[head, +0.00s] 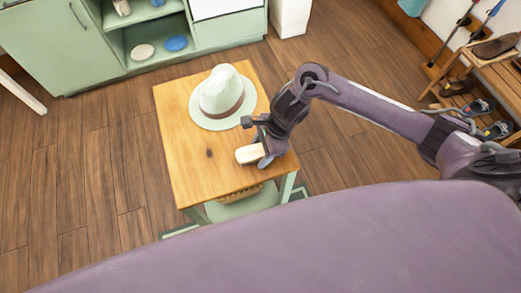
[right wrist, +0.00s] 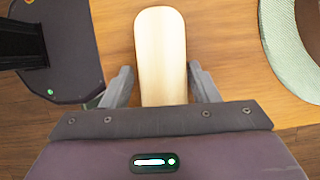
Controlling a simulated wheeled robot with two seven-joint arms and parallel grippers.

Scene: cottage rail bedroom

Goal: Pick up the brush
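The brush (head: 249,153) shows as a pale wooden oblong block at the front right of a small wooden table (head: 183,135). My right gripper (head: 257,143) is over the table at the brush and partly covers it in the head view. In the right wrist view the brush (right wrist: 161,50) points away between the two fingers of my right gripper (right wrist: 161,88). The fingers stand apart, one on each side, with narrow gaps beside the brush. Its underside is hidden. My left gripper is in neither view.
A pale green hat (head: 221,93) with a brown band lies on the table behind the gripper. A woven thing (head: 240,194) is on the shelf below. A green cabinet (head: 45,45) stands at the back left, and a wooden bench with shoes (head: 497,75) at the right.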

